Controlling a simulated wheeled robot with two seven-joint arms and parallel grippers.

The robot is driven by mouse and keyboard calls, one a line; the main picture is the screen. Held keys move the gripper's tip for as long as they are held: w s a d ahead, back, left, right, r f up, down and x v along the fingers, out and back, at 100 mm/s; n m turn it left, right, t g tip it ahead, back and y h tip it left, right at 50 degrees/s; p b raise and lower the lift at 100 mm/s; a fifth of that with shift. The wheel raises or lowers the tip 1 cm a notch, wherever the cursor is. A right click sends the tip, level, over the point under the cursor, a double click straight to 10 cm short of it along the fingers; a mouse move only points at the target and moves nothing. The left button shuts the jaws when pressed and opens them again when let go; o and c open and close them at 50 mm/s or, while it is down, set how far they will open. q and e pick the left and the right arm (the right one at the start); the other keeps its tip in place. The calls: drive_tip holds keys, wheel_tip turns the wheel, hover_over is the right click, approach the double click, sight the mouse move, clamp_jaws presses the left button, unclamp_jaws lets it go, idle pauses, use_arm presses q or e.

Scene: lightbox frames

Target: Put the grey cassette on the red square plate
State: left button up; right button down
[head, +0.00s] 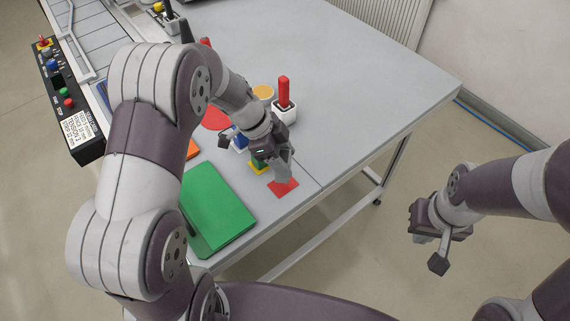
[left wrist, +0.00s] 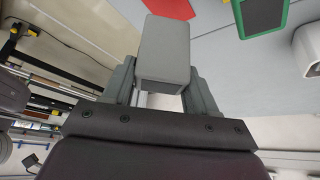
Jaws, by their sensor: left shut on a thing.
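The grey cassette (left wrist: 163,50) is between the two fingers of my left gripper (left wrist: 162,92), which is shut on it. In the head view the cassette (head: 283,168) hangs from my left gripper (head: 275,152) just behind the red square plate (head: 285,188), which lies flat near the front edge of the table. The cassette seems to be above the plate's far side; I cannot tell the height or whether it touches. A red angular patch, probably the plate (left wrist: 172,7), shows past the cassette in the left wrist view. My right gripper (head: 432,250) is empty, off the table at the right, its fingers apart.
A large green flat box (head: 217,207) lies left of the plate. A yellow and green piece (head: 257,166) is close beside the plate. A white block with a red peg (head: 284,106) stands behind. A control box (head: 70,100) is at far left. The table's right side is clear.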

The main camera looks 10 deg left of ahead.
use_arm(q)
wheel_tip(320, 180, down, 4)
drive_tip(key=shift+d+r+p, duration=0.1)
drive_tip(key=shift+p, duration=0.55)
drive_tip(key=shift+s, duration=0.1)
drive_tip(key=shift+f, duration=0.3)
drive_tip(key=o, duration=1.2)
drive_tip(key=shift+r, duration=0.15)
